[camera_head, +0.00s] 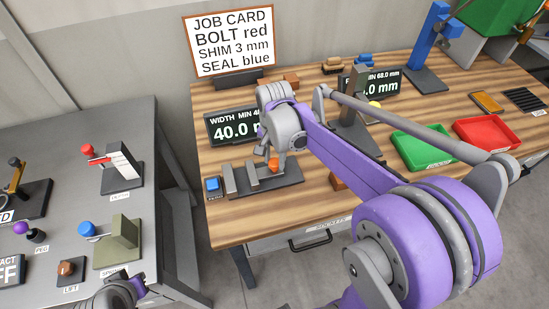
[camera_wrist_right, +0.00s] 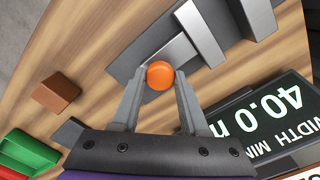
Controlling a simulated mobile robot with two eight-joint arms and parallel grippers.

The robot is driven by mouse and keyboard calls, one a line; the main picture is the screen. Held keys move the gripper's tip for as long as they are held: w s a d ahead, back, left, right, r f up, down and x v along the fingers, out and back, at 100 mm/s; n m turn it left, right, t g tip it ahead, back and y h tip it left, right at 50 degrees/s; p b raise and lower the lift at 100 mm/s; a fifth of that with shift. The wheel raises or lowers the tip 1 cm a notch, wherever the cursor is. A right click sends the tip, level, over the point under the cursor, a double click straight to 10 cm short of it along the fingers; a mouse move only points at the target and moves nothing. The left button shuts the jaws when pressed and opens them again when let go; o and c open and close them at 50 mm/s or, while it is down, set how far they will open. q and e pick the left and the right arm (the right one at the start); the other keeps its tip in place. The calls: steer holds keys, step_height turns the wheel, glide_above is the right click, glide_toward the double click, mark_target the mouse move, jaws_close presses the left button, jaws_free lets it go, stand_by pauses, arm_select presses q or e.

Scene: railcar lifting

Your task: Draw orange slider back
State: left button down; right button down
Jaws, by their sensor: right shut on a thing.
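The orange slider (camera_head: 273,165) is a round knob on a dark gauge base (camera_head: 290,178) with grey upright jaws, at the wooden bench's left front. My right gripper (camera_head: 270,153) reaches down to it from above. In the right wrist view, the orange slider (camera_wrist_right: 159,75) sits between the two grey fingertips of my right gripper (camera_wrist_right: 161,74), which is shut on it. The grey jaw plates (camera_wrist_right: 200,35) stand just beyond the knob. The display (camera_head: 233,127) behind reads WIDTH and 40.0, with its end hidden by my arm.
A blue button (camera_head: 212,184) is left of the gauge. A brown block (camera_wrist_right: 55,93) lies near it. Green (camera_head: 420,148) and red (camera_head: 487,132) trays stand right. A job card (camera_head: 232,42) stands behind. A grey table (camera_head: 60,140) with levers is left, across a gap.

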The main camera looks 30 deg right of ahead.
steer(key=shift+s+d, duration=0.2)
steer(key=shift+d, duration=0.55)
steer(key=shift+s+d, duration=0.15)
steer(key=shift+d, duration=0.55)
steer(key=c, duration=0.7)
jaws_free()
steer(key=shift+o, duration=1.4)
steer(key=shift+d, duration=0.1)
steer(key=shift+r, duration=0.1)
